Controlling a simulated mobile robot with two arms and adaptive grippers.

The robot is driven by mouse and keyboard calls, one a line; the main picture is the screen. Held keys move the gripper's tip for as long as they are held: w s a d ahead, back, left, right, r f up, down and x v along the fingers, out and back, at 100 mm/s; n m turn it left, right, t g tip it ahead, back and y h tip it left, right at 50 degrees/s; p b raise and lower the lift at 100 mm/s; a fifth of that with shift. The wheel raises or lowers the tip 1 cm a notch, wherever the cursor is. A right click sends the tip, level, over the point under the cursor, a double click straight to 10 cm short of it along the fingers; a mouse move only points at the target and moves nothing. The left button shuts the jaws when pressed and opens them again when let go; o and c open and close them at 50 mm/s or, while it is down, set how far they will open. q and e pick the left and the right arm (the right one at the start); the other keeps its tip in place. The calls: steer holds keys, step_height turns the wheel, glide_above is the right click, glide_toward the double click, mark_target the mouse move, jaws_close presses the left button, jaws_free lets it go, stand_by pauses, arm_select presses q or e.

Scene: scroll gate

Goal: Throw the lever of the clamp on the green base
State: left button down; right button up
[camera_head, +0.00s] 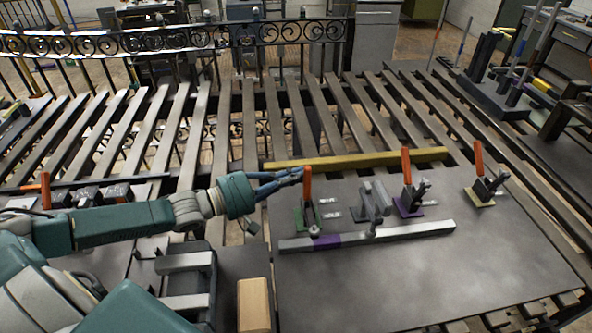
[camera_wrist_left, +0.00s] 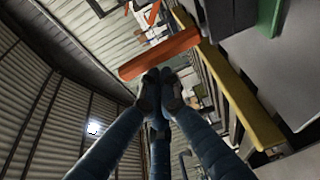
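The clamp on the green base (camera_head: 307,222) stands at the left of the grey plate (camera_head: 400,285). Its orange lever (camera_head: 307,184) stands upright. My left gripper (camera_head: 299,175) is at the left side of this lever, near its upper part. In the left wrist view the orange lever (camera_wrist_left: 160,53) lies across the picture just beyond the fingertips (camera_wrist_left: 160,82). The fingers are drawn together with nothing seen between them. Whether the tips touch the lever I cannot tell. The green base shows in part at that view's upper right (camera_wrist_left: 270,15). My right gripper is not in view.
A yellow bar (camera_head: 355,160) lies behind the clamps. Clamps on a purple base (camera_head: 408,208) and a yellow base (camera_head: 479,199) stand to the right, levers up. A grey bar with a purple section (camera_head: 326,242) lies in front. The plate's front is clear.

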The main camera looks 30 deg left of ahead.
arm_select(q)
steer(key=s+d+p, duration=0.1)
steer(key=s+d+r+p, duration=0.1)
steer(key=shift+s, duration=0.3)
steer(key=shift+w+a+f, duration=0.15)
steer(key=shift+w+f, duration=0.05)
steer(key=shift+f, duration=0.05)
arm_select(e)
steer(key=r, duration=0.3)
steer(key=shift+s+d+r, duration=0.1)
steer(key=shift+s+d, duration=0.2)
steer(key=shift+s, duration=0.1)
arm_select(q)
steer(key=shift+r, duration=0.1)
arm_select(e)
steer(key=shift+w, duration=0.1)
arm_select(q)
step_height(320, 180, up, 10)
glide_above(304, 180)
steer(key=a, duration=0.1)
steer(key=shift+s, duration=0.45)
